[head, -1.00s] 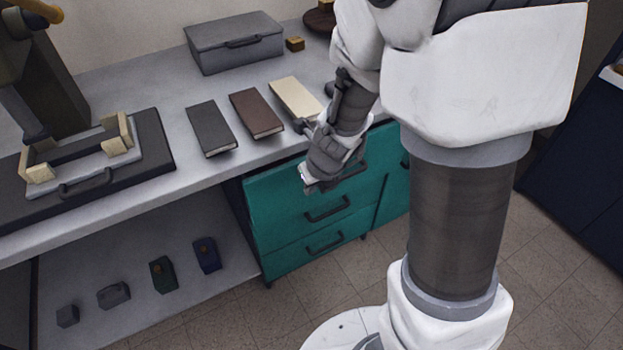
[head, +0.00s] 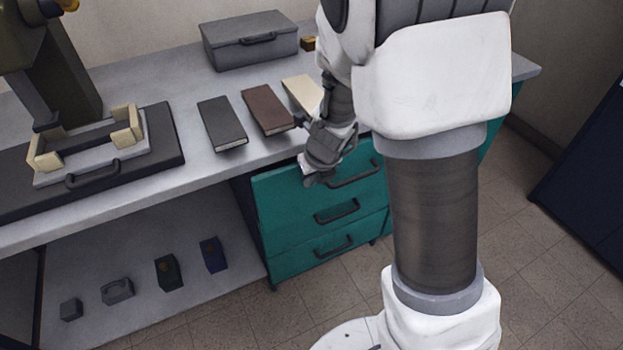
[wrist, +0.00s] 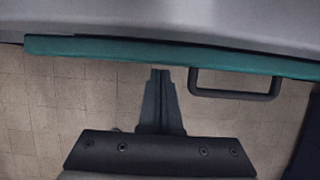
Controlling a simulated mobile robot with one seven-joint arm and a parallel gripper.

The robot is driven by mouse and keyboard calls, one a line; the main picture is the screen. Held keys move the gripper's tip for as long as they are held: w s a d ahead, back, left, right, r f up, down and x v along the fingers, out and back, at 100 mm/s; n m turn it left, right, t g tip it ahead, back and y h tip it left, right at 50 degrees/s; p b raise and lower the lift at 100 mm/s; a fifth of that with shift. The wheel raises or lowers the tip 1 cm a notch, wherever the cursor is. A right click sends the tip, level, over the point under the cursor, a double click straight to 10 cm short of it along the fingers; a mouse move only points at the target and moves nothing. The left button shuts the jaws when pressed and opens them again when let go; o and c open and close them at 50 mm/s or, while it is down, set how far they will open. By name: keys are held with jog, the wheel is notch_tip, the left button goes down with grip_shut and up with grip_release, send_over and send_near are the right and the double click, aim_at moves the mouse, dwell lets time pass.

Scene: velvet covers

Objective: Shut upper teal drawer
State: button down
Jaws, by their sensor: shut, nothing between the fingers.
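The upper teal drawer (head: 279,197) is the top front of the teal cabinet under the worktop, with a dark bar handle (head: 355,174). In the wrist view its front (wrist: 130,50) is a teal strip along the grey worktop edge, and the handle (wrist: 236,95) juts out to the right of my fingers. I cannot tell how far the drawer stands out. My gripper (head: 314,181) is at the drawer front, left of the handle. In the wrist view my gripper (wrist: 160,72) is shut and empty, its tips close to the teal front; contact is not clear.
Two lower teal drawers (head: 337,211) (head: 335,245) have bar handles too. Above, the worktop (head: 190,160) holds several books and a grey case (head: 250,45). An open shelf (head: 190,285) with small items lies left of the cabinet. Tiled floor is clear in front.

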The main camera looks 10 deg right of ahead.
jog(key=shift+w+a+p, duration=0.2)
jog(key=shift+w+p, duration=0.25)
jog(key=shift+w, duration=0.2)
jog(key=shift+w+a+p, duration=0.2)
jog(key=shift+w+p, duration=0.2)
jog(key=shift+w, duration=0.2)
jog(key=shift+s+d, duration=0.1)
jog(key=shift+s, duration=0.05)
